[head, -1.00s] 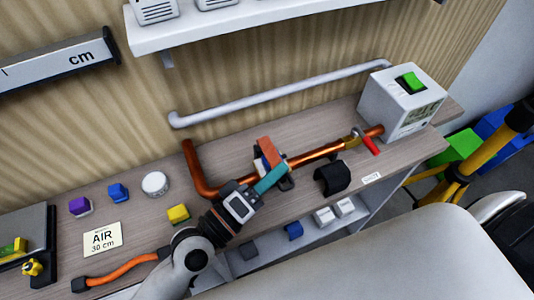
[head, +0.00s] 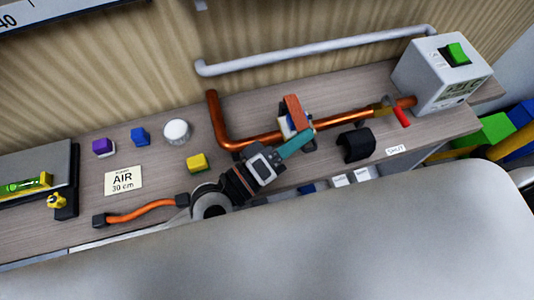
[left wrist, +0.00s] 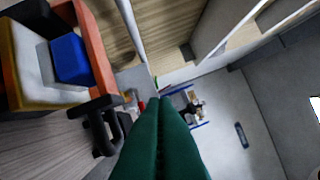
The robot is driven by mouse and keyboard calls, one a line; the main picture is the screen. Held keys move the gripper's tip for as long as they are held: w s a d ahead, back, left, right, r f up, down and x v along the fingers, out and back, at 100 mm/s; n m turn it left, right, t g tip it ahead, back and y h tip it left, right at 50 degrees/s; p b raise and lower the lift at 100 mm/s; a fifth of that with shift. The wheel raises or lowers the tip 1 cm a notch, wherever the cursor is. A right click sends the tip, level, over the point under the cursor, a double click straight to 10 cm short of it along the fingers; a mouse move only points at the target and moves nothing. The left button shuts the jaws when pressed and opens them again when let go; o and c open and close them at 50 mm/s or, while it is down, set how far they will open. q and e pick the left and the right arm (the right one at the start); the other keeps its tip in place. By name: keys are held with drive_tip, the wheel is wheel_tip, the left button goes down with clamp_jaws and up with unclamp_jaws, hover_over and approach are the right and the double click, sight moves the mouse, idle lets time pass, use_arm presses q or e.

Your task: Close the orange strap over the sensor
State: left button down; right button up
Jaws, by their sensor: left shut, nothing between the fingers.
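The orange strap (head: 295,108) stands at the copper pipe (head: 335,124), beside the sensor, a small white and blue block (head: 286,127). In the left wrist view the strap (left wrist: 92,50) is large at the left, next to the sensor's blue block (left wrist: 71,59) and pale body. My left gripper (head: 308,137) has teal fingers, shut and empty, just in front of the strap and sensor. Its fingers (left wrist: 158,104) lie together in the left wrist view, to the right of the strap. I cannot tell whether they touch it. My right gripper is not in view.
A black clip-like block (head: 355,145) lies right of the gripper. A red-handled valve (head: 400,116) and a white box with a green switch (head: 443,72) are farther right. A yellow cube (head: 197,162) and an orange hose (head: 142,212) lie left. A grey rail (head: 310,54) runs behind.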

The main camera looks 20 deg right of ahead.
use_arm(q)
drive_tip(key=b+v, duration=0.5)
drive_tip(key=v, duration=0.7)
